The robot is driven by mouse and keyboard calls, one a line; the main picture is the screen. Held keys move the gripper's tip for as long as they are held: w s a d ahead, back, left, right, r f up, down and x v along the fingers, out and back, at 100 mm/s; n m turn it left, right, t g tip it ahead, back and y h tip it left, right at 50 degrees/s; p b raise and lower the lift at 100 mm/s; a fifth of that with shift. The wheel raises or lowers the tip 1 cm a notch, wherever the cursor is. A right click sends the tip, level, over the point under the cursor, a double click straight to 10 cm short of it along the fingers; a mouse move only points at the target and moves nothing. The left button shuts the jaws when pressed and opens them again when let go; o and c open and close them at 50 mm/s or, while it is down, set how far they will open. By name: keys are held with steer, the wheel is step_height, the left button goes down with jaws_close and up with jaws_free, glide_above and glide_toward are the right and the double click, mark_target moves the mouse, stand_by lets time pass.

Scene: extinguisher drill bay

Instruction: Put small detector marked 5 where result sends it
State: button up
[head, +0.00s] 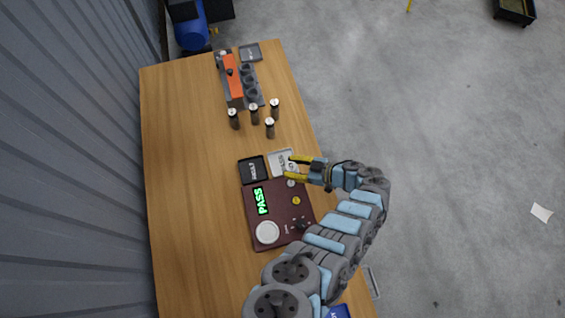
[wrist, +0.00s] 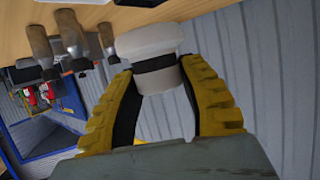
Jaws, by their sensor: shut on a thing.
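My gripper (head: 291,167) reaches in from the right over the table's right part, its yellow fingertips by the pale tray (head: 274,158). In the wrist view my gripper (wrist: 160,72) is shut on a white round detector (wrist: 150,42) with a dark band. I cannot read a number on it. A black tray (head: 243,174) with white lettering lies left of the pale tray; both labels are too small to read surely. Below them is a dark red test panel (head: 279,218) with a green PASS display (head: 262,201) and a round pale pad (head: 267,232).
Several dark cylinders with light tops (head: 270,128) stand farther up the wooden table (head: 185,160). Behind them is a grey rack with an orange block (head: 232,76) and a small grey tray (head: 250,53). The table's left side is clear.

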steer(key=shift+s+a+r, duration=0.1)
steer(key=shift+s+r, duration=0.15)
steer(key=shift+s, duration=0.35)
steer(key=shift+s+a+r, duration=0.1)
steer(key=shift+s+r, duration=0.1)
steer(key=shift+s, duration=0.4)
steer(key=shift+s, duration=0.2)
steer(key=shift+s+a+r, duration=0.1)
steer(key=shift+s+a, duration=0.1)
stand_by(0.4)
steer(key=shift+s+d, duration=0.1)
steer(key=shift+s+r, duration=0.2)
